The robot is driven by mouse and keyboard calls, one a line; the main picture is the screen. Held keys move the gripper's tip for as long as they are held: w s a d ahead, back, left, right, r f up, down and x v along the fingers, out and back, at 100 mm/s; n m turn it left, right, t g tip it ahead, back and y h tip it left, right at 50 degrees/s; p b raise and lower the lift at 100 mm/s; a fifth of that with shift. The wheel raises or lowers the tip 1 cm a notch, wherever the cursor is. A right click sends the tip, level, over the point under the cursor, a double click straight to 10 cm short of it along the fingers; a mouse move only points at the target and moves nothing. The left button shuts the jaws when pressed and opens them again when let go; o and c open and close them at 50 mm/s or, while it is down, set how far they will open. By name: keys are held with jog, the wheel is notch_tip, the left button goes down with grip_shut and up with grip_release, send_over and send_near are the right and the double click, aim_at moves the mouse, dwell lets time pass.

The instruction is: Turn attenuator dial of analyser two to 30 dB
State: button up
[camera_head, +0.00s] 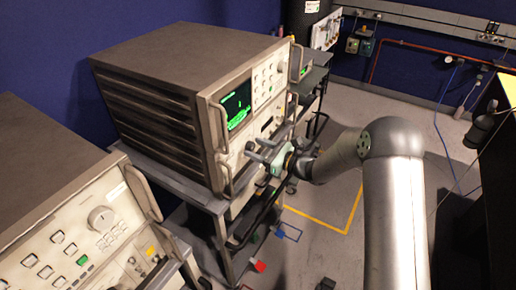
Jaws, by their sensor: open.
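A grey-brown analyser (170,95) with a lit green screen (237,107) stands on a cart in the middle of the view. A second instrument (70,225) stands at the lower left, with a large round knob (101,219) on its front panel. I cannot read which one is analyser two. My gripper (257,152) is open in front of the lower panel of the middle analyser, close to it. Whether it touches the panel cannot be told. The attenuator dial and its marks cannot be made out; the gripper covers part of the lower panel.
Metal handles (221,135) stick out from the middle analyser's front edges. Its cart (190,190) has dark rails below my gripper. A further instrument (303,60) stands behind. The grey floor (315,200) with yellow tape is mostly open. A dark cabinet (490,180) stands at the right.

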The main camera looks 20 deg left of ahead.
jog(key=c, duration=1)
jog(key=shift+m, duration=0.4)
jog(key=shift+o, duration=0.2)
jog(key=m+p, duration=0.1)
jog(key=m, duration=0.2)
jog(key=shift+m, duration=0.3)
jog(key=m+p, duration=0.2)
jog(key=m, duration=0.1)
jog(key=shift+m, duration=0.4)
jog(key=m+p, duration=0.1)
jog(key=m, duration=0.2)
jog(key=shift+m+p, duration=0.3)
jog(key=shift+p, duration=0.1)
jog(key=shift+m+p, duration=0.95)
jog(key=shift+m, duration=0.95)
jog(key=shift+f, duration=0.1)
